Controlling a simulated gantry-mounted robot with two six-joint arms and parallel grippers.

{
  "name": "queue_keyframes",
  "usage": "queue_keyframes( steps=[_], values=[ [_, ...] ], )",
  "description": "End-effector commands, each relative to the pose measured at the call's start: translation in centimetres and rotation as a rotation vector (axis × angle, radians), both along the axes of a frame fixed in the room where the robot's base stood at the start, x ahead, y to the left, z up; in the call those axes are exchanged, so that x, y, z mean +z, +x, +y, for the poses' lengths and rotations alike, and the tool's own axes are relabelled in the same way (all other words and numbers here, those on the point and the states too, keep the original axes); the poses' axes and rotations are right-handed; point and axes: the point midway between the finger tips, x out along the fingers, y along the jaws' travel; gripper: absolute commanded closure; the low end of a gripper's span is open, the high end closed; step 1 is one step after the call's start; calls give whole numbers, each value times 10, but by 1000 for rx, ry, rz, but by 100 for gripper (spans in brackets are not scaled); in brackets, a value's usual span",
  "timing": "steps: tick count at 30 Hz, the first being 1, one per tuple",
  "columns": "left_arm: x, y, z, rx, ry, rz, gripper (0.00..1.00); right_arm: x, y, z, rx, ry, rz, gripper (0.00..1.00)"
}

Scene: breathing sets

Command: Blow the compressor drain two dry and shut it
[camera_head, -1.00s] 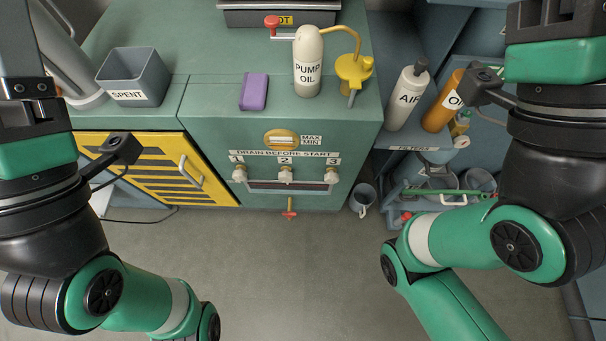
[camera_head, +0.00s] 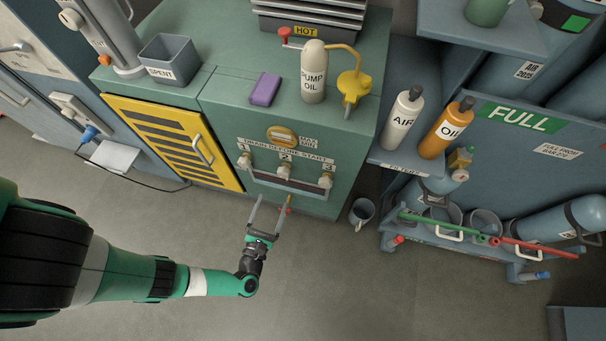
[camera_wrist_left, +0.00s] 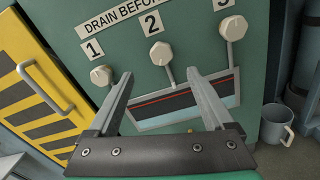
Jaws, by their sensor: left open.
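The compressor's green front (camera_head: 225,125) carries three pale drain knobs under the label "DRAIN BEFORE START". Drain two's knob (camera_head: 285,169) is the middle one; it also shows in the left wrist view (camera_wrist_left: 161,53). Knob one (camera_wrist_left: 101,75) and knob three (camera_wrist_left: 233,28) flank it. A slot with a red line (camera_wrist_left: 185,105) lies below. My left gripper (camera_head: 268,202) is open and empty, in front of and below the knobs; in the wrist view its fingers (camera_wrist_left: 160,78) frame knob two, apart from it. The white AIR bottle (camera_head: 400,122) stands on the right shelf. My right gripper is out of view.
The orange OIL bottle (camera_head: 446,130) stands beside AIR. PUMP OIL (camera_head: 313,75), a purple block (camera_head: 265,90) and the SPENT bin (camera_head: 170,60) are on top. A grey mug (camera_head: 361,212) is on the floor at right. A yellow striped door (camera_head: 165,140) is left. Floor in front is clear.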

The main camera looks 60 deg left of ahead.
Motion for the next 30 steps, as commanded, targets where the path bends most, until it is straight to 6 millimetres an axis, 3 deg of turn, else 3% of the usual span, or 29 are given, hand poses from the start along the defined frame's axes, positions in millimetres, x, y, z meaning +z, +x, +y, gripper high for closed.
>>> queue_keyframes(
  steps=[8, 24, 30],
  values=[
    [-1, 12, 10, 4, -3, -4, 15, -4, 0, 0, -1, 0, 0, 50],
    [-1, 75, 73, 0, -1, -4, 15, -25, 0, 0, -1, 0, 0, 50],
    [0, 84, 81, -4, 0, -1, 15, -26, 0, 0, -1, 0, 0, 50]
  ],
)
